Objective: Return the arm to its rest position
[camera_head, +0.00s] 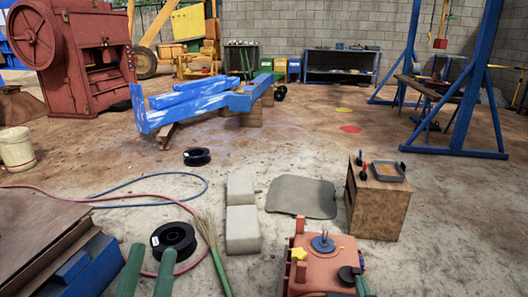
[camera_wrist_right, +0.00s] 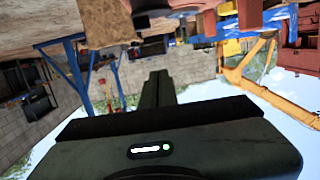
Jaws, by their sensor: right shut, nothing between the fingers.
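My left gripper (camera_head: 154,246) shows at the bottom left of the head view as two green fingers standing apart, with nothing between them. In the right wrist view my right gripper (camera_wrist_right: 158,73) has its dark fingers together, with nothing held. That view is upside down, and the gripper body fills its lower part. In the head view only a small green piece near the bottom edge may belong to the right gripper. Most of both arms is out of view.
An orange-red machine (camera_head: 325,260) stands close at the bottom. A wooden block (camera_head: 377,208) carries a tray (camera_head: 388,171). Pale blocks (camera_head: 242,230), a broom (camera_head: 212,245), black spools (camera_head: 174,240) and hoses lie on the floor. A blue gantry (camera_head: 455,120) stands farther back right.

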